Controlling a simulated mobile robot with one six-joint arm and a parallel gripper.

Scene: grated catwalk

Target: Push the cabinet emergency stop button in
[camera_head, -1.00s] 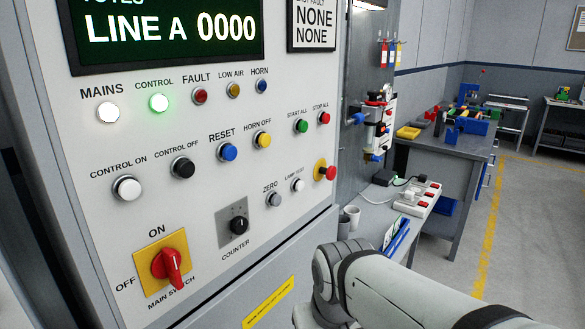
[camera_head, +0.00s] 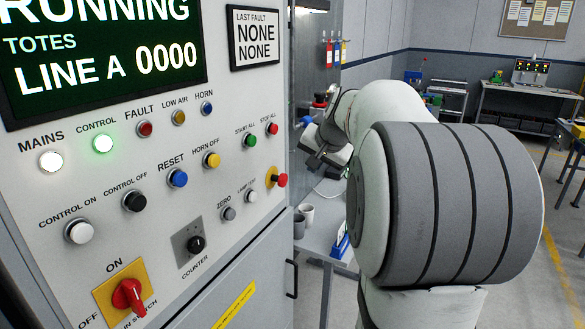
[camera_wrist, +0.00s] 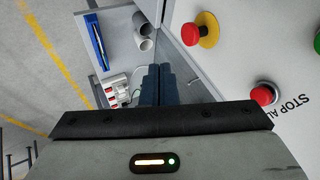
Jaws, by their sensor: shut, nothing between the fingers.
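The emergency stop button (camera_head: 281,180) is a red mushroom head on a round yellow plate (camera_head: 270,175), at the cabinet panel's lower right edge. It stands proud of the plate. In the wrist view the red button (camera_wrist: 190,34) and its yellow plate (camera_wrist: 211,30) show at the upper right. My gripper (camera_head: 312,163) is beside the panel's right edge, above and right of the button in the head view. In the wrist view its dark fingers (camera_wrist: 161,68) are together and empty, left of the button and apart from it. Part of my gripper is hard to make out in the head view.
The red STOP ALL button (camera_head: 272,129) and green START ALL button (camera_head: 249,140) sit above the emergency stop. A lamp test button (camera_head: 249,196) is to its left. A side table (camera_head: 325,238) with cups stands right of the cabinet, below my arm.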

